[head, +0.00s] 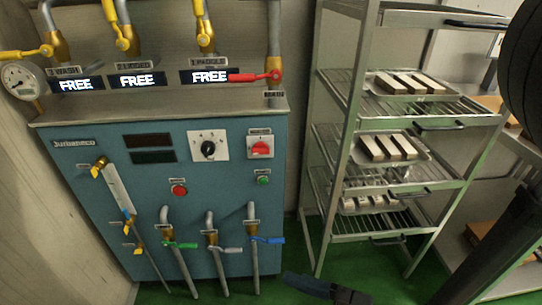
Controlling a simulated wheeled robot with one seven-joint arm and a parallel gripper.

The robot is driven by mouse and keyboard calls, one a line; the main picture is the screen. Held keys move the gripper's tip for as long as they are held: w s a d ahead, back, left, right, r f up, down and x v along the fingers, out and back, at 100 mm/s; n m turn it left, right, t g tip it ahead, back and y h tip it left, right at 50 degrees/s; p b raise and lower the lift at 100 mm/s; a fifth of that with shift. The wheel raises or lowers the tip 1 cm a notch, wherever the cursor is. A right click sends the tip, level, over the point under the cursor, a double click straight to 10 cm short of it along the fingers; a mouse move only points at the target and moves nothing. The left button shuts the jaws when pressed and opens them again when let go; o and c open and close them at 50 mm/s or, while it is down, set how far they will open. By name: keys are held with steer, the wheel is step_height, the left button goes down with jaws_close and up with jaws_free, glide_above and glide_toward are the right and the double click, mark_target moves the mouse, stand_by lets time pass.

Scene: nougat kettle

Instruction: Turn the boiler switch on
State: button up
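The blue boiler cabinet (100,190) stands at the left. On its front, a red rotary switch (260,147) sits on a light plate at the upper right. A black rotary knob (208,149) on a white plate is to its left. A red push button (179,190) and a small green button (263,180) are lower down. The labels above these controls are too small to read, so I cannot tell which is the boiler switch. The dark display (150,148) shows no lit digits.
Three lit displays above read "FREE", with a red-handled valve (256,77) beside the right one. Pipes with coloured handles (181,245) stick out low. A metal rack (345,150) with trays of bars stands right. A dark blue-black item (325,289) is at the bottom edge.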

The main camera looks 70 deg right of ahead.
steer(key=shift+o, duration=0.2)
steer(key=w+d+f+m+t+h+b, duration=0.1)
steer(key=w+d+f+m+h, duration=0.2)
steer(key=w+d+h, duration=0.3)
steer(key=shift+w+d+f+m+b, duration=0.3)
steer(key=shift+w+d+f+b, duration=0.1)
steer(key=shift+w+d+f, duration=0.55)
steer(key=m+g+h+b, duration=0.3)
steer(key=m+g+h, duration=0.6)
steer(key=h, duration=0.3)
glide_toward(261, 150)
steer(key=shift+h, duration=0.3)
steer(key=shift+f+x, duration=0.15)
steer(key=shift+x, duration=1.15)
steer(key=shift+f+x, duration=0.2)
steer(key=shift+x, duration=1.1)
steer(key=shift+f+x, duration=0.15)
steer(key=shift+x, duration=1.15)
steer(key=shift+w+d, duration=0.15)
steer(key=shift+c, duration=0.2)
steer(key=c, duration=1)
